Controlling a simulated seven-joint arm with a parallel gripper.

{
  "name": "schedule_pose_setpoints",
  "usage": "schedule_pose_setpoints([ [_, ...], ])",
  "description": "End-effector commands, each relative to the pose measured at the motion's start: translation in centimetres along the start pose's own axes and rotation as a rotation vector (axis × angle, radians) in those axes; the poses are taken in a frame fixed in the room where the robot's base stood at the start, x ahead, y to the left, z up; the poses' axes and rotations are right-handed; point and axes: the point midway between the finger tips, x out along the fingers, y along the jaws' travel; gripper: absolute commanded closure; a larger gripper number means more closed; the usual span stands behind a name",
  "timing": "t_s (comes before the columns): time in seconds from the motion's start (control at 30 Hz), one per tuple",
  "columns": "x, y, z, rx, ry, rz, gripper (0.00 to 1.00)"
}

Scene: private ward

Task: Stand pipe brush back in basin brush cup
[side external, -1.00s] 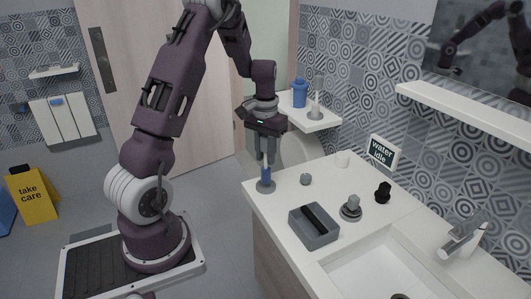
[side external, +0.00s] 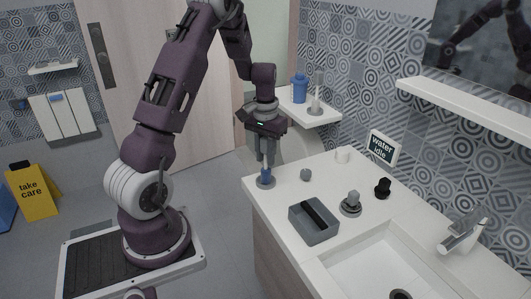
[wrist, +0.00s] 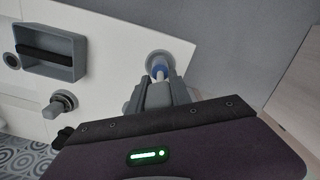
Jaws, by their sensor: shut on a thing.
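The pipe brush (side external: 266,173) shows as a short blue upright piece between my fingertips and a grey round cup. My gripper (side external: 266,164) points down and is shut on the brush from above. The grey basin brush cup (side external: 266,184) stands at the near left corner of the white counter, directly below. In the wrist view the blue and pale brush (wrist: 159,68) overlaps the round opening of the cup (wrist: 152,54). Its lower end appears inside the rim; how deep it sits is hidden. My fingers hide the brush's upper part.
A grey caddy with a dark handle (side external: 301,229), a small grey knob-like piece (side external: 306,175), a grey stopper-like piece (side external: 351,206) and a black one (side external: 383,189) stand on the counter (side external: 285,195). The basin (side external: 350,270) and tap (side external: 463,236) are to the right.

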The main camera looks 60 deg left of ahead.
Motion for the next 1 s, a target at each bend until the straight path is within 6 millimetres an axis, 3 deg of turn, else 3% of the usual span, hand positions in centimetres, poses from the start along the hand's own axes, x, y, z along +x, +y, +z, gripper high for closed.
schedule_pose_setpoints([
  [0.27,0.4,0.0,-0.1,0.0,0.002,0.0,1.0],
  [0.3,0.4,0.0,-0.1,0.0,0.003,0.0,0.69],
  [0.4,0.4,0.0,-0.1,0.0,0.002,0.0,0.5],
  [0.73,-0.1,0.0,-0.1,0.0,0.003,0.0,0.5],
  [1.0,-5.3,0.0,-0.1,0.001,0.006,0.0,0.5],
])
